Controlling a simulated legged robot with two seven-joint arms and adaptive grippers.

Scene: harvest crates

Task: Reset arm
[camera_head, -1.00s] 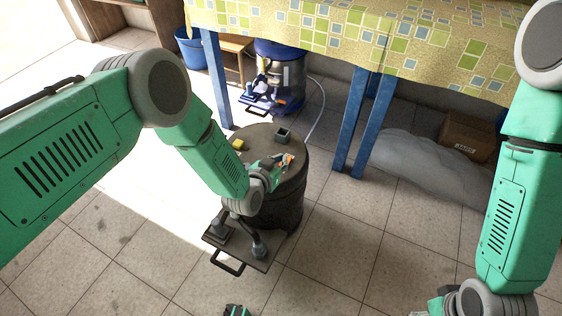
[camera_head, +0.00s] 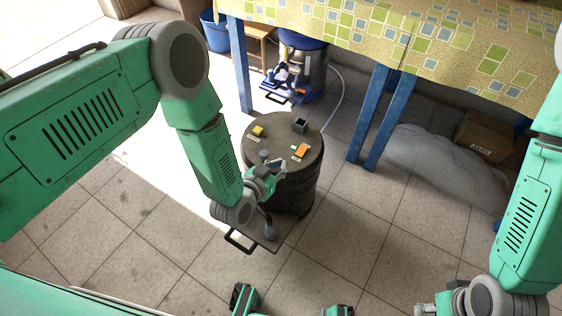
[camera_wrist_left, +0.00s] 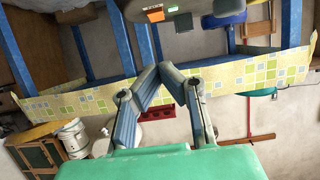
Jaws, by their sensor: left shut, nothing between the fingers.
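My left gripper (camera_head: 277,168) is shut and empty, in front of the dark round drum (camera_head: 291,178) in the head view. Its two fingers also show in the left wrist view (camera_wrist_left: 158,70), meeting at the tips. On the drum's top lie an orange item (camera_head: 302,150), a yellow block (camera_head: 258,131) and a small dark open box (camera_head: 300,125). The gripper looks apart from the orange item. My right arm comes down the right side; its gripper (camera_head: 428,310) is cut off by the bottom edge, and its fingers cannot be made out.
A plate with a black handle (camera_head: 239,242) sits low in front of the drum, partly behind my left arm. A table with a patterned cloth (camera_head: 400,35) and blue legs (camera_head: 386,120) stands behind. A blue-topped vacuum (camera_head: 303,68) is under it. Tiled floor is clear between drum and right arm.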

